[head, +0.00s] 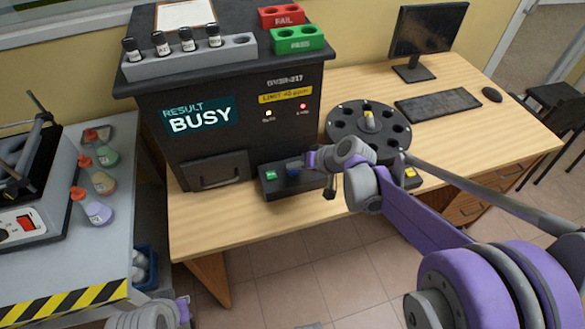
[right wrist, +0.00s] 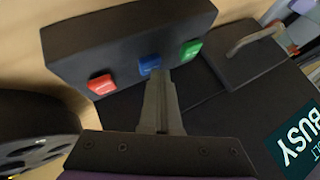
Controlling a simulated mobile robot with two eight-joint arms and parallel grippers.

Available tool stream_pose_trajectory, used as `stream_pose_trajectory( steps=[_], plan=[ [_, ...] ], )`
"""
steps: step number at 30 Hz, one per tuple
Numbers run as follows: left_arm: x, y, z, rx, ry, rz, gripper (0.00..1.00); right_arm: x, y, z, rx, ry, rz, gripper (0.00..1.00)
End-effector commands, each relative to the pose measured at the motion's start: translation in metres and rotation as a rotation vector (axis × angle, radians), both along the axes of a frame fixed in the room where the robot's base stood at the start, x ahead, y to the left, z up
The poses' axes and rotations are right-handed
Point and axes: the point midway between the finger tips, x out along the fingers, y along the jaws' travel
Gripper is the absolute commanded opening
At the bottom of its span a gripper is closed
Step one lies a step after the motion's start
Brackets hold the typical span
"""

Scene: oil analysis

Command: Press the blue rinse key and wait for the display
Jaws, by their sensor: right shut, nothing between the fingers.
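The blue rinse key (head: 293,165) is on a low black key box (head: 277,191) at the front of the analyser. In the right wrist view the blue key (right wrist: 149,64) lies between a red key (right wrist: 101,85) and a green key (right wrist: 191,50). My right gripper (head: 309,160) is shut and empty. Its fingertips (right wrist: 161,76) are right at the blue key and cover part of its edge; I cannot tell whether they press it. The display (head: 201,117) reads "RESULT BUSY". Part of my left arm shows at the bottom left, without its fingers.
The analyser (head: 222,150) stands on a wooden desk (head: 235,222). A black carousel (head: 345,118) stands right of the key box, near my right arm. A vial rack (head: 190,62), a red FAIL rack (head: 282,15) and a green rack (head: 296,38) are on top.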

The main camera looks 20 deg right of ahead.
Motion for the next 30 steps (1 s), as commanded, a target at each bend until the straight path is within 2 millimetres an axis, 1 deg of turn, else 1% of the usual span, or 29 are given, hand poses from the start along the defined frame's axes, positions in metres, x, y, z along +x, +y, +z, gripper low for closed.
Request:
stream_pose_trajectory(
  steps=[1,6,16,20,30],
  plan=[
    [0.0,0.0,0.004,0.0,-0.001,0.0,0.0,0.0,0.0,0.005,-0.001,0.0,0.001,0.0],
    [0.001,0.0,0.012,0.0,-0.004,0.0,0.0,0.0,0.0,0.014,-0.001,0.0,0.001,0.0],
    [0.001,0.0,0.012,0.0,-0.004,0.0,0.0,0.0,0.0,0.014,0.0,0.0,0.0,0.0],
    [0.001,0.0,0.015,0.0,-0.005,0.0,0.0,0.0,0.0,0.019,0.0,0.0,0.0,0.0],
    [0.003,0.0,0.043,0.0,-0.014,0.0,0.0,0.0,0.0,0.052,-0.001,-0.001,0.0,0.0]
  ],
)
